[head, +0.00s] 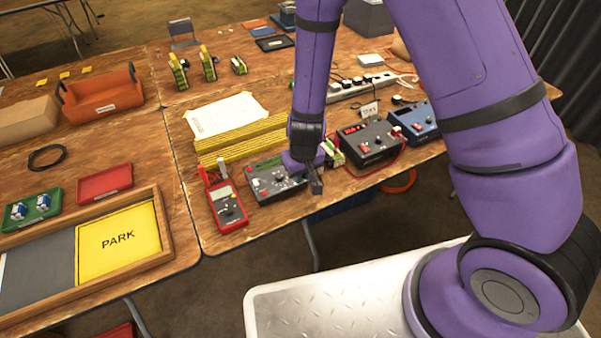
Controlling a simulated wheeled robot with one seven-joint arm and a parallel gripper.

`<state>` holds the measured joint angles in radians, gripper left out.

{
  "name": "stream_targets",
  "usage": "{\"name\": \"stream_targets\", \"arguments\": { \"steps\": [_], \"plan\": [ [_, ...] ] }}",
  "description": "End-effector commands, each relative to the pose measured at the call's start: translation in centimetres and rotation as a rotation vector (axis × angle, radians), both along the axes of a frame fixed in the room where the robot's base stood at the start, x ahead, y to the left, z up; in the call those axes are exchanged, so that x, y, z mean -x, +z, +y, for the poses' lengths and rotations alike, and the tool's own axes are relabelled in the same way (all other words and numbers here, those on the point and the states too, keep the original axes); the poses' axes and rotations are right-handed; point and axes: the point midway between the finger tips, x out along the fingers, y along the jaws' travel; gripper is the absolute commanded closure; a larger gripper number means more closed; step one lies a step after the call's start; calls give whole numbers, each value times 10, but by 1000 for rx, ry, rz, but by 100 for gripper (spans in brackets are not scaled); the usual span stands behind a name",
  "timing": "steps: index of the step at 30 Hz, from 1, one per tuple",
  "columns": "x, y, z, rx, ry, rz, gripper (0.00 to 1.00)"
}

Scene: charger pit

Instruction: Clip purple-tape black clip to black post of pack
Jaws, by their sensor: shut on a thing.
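My gripper (316,184) hangs over the front edge of the wooden table, just right of a grey charger (270,180). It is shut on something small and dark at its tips. I cannot make out purple tape or the clip's shape at this size. A small yellow-green and white pack (333,152) stands right behind my gripper, partly hidden by it. Its black post cannot be made out. Whether the held thing touches the pack cannot be told.
A red multimeter (228,205) lies left of the charger. A black charger (370,142) and a blue charger (418,119) stand to the right, with a red cable near the edge. Yellow-striped strips (240,137) lie behind.

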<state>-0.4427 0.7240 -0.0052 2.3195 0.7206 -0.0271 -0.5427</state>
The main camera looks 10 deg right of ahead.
Motion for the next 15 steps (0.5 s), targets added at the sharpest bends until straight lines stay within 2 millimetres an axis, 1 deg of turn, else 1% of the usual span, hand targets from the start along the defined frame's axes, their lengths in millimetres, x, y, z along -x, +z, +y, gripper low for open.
{"name": "stream_targets", "arguments": {
  "steps": [8,13,15],
  "plan": [
    [0,2,0,0,0,-1,95],
    [0,15,1,-1,0,-3,95],
    [-9,14,-6,0,-3,-2,95]
  ]
}}
